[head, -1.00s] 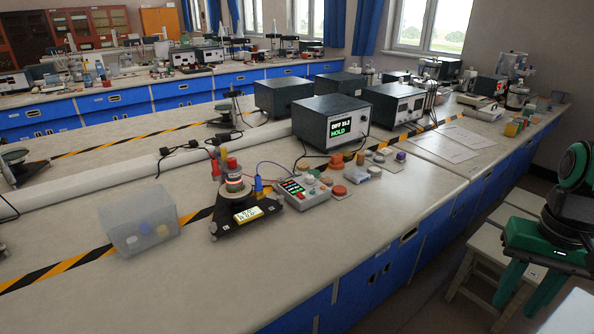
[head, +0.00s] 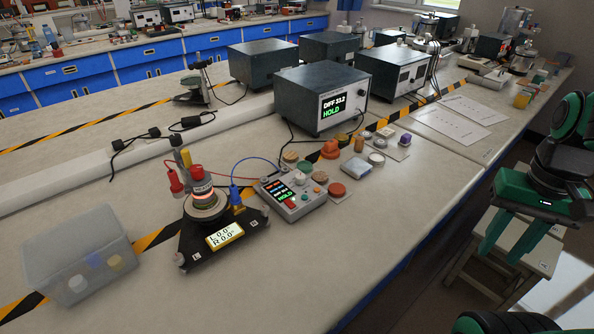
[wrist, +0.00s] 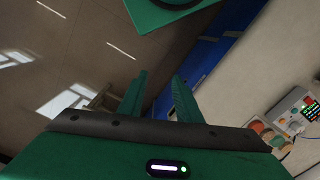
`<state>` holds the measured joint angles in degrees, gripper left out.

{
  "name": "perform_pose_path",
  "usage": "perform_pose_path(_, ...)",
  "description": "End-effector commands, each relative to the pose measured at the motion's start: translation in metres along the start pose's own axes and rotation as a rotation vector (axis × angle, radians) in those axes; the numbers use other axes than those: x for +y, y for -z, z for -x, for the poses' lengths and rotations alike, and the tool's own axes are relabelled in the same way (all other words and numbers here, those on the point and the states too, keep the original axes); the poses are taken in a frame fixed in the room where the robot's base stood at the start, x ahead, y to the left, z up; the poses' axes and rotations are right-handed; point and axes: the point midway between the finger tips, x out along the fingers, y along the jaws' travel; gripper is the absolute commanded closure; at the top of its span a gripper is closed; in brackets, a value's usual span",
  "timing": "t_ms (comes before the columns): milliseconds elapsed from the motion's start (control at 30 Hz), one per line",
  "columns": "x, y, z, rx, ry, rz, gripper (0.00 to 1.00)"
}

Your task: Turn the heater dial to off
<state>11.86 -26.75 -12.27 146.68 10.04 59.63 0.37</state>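A grey control box (head: 292,204) sits on the bench, with a small lit screen (head: 279,192) and several knobs and buttons. A pale round knob (head: 300,180) is on its top; I cannot tell whether this is the heater dial or where it points. The box also shows at the right of the wrist view (wrist: 296,108). Beside it, a black three-cornered stand (head: 190,248) carries a round glowing part (head: 206,200) and a lit readout. My gripper (head: 502,248) is open and empty, beyond the bench's front edge, well right of the box.
A meter box (head: 318,98) reading HOLD stands behind. Coloured knobs on small plates (head: 331,148) lie right of the control box. A clear bin (head: 78,258) is at left. Red and blue cables run to the stand. A stool (head: 520,243) stands below my gripper.

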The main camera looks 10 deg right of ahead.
Motion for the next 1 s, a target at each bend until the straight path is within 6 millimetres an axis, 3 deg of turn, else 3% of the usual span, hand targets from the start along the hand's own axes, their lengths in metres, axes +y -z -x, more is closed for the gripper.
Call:
perform_pose_path(67, 0.000, 0.000, 0.000, 0.000, 0.000, 0.000, 0.69)
perform_pose_path(100, 0.000, 0.000, 0.000, 0.000, 0.000, 0.000, 0.59)
perform_pose_path(233, 0.003, -0.002, 0.009, 0.017, -0.005, -0.004, 0.59)
perform_pose_path(367, -0.013, 0.029, 0.018, 0.035, -0.048, -0.019, 0.59)
perform_pose_path(467, -0.042, 0.062, 0.029, 0.068, -0.089, -0.040, 0.59)
perform_pose_path(600, -0.101, 0.105, 0.041, 0.134, -0.135, -0.076, 0.59)
perform_pose_path(733, -0.169, 0.132, 0.047, 0.202, -0.154, -0.104, 0.59)
perform_pose_path(867, -0.248, 0.143, 0.046, 0.267, -0.151, -0.129, 0.59)
perform_pose_path(1000, -0.335, 0.137, 0.040, 0.331, -0.126, -0.159, 0.59)
